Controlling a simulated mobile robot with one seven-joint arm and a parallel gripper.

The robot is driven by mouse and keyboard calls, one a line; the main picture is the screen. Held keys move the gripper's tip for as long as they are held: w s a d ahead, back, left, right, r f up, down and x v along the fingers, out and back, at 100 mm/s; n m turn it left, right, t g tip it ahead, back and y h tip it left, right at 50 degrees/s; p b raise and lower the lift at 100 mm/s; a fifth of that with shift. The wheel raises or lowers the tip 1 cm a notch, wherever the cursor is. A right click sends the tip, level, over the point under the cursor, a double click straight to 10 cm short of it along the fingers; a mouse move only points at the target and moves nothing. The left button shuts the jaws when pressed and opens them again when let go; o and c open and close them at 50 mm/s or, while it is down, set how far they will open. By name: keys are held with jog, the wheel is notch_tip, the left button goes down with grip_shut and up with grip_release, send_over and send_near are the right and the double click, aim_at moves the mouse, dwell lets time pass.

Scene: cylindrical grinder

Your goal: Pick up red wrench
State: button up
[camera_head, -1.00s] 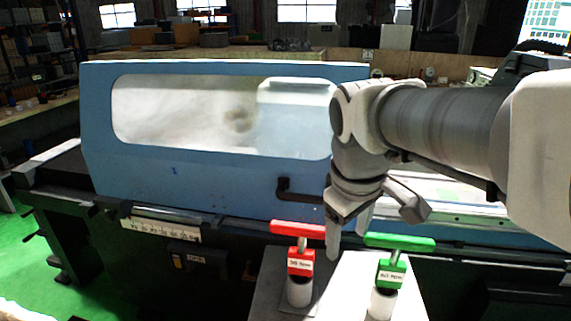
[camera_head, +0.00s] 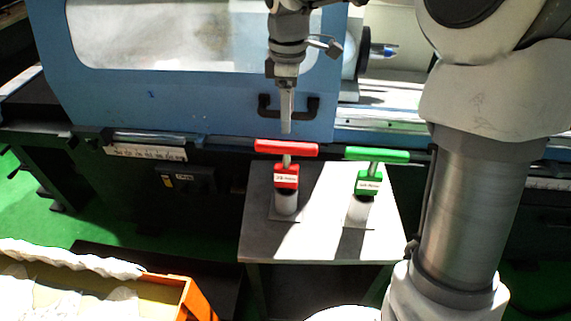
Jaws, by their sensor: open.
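The red wrench (camera_head: 287,149) has a T-shaped handle and a red block with a white label. My gripper (camera_head: 286,128) points down just above and behind the red handle in the picture, seen edge-on. It is open and holds nothing. Whether the fingers touch the handle cannot be told.
A green wrench (camera_head: 377,155) stands in a similar holder to the right. The blue grinder cover (camera_head: 180,103) with a black handle (camera_head: 264,108) is behind. An orange bin (camera_head: 197,300) is at the lower left.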

aim_at(287, 145)
notch_tip(287, 145, down, 9)
jog(key=shift+f, duration=0.1)
jog(key=shift+w+a+f+p, duration=0.15)
jog(key=shift+f+p, duration=0.1)
jog(key=shift+f, duration=1.1)
jog(key=shift+w+d+f+p, duration=0.1)
jog(key=shift+f+p, duration=0.1)
jog(key=shift+f, duration=1.1)
grip_shut()
jog(key=shift+a+r, duration=0.1)
